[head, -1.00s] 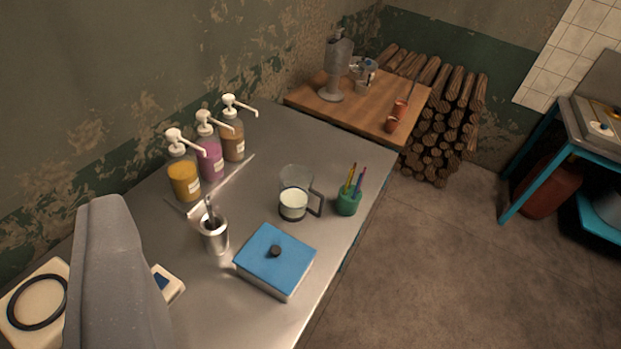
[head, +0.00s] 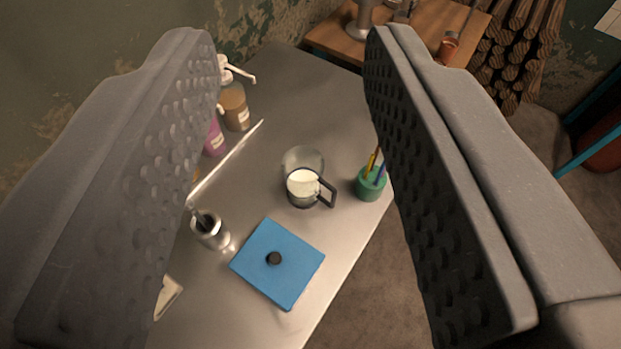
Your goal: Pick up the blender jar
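A clear glass jar with a dark handle (head: 303,177), which I take for the blender jar, stands upright on the metal table. White liquid fills its lower part, and its handle points right. My gripper (head: 292,60) is open, with its two large grey textured fingers wide apart. The jar shows in the gap between them, lower in the picture than the fingertips. Nothing is held. The fingers and jar appear apart, though the exact distance cannot be told.
A green pen cup (head: 370,184) stands close to the jar's right, partly behind my right finger. A metal cup (head: 210,231) and pump bottles (head: 235,107) stand left. The metal table (head: 300,90) is clear behind the jar.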

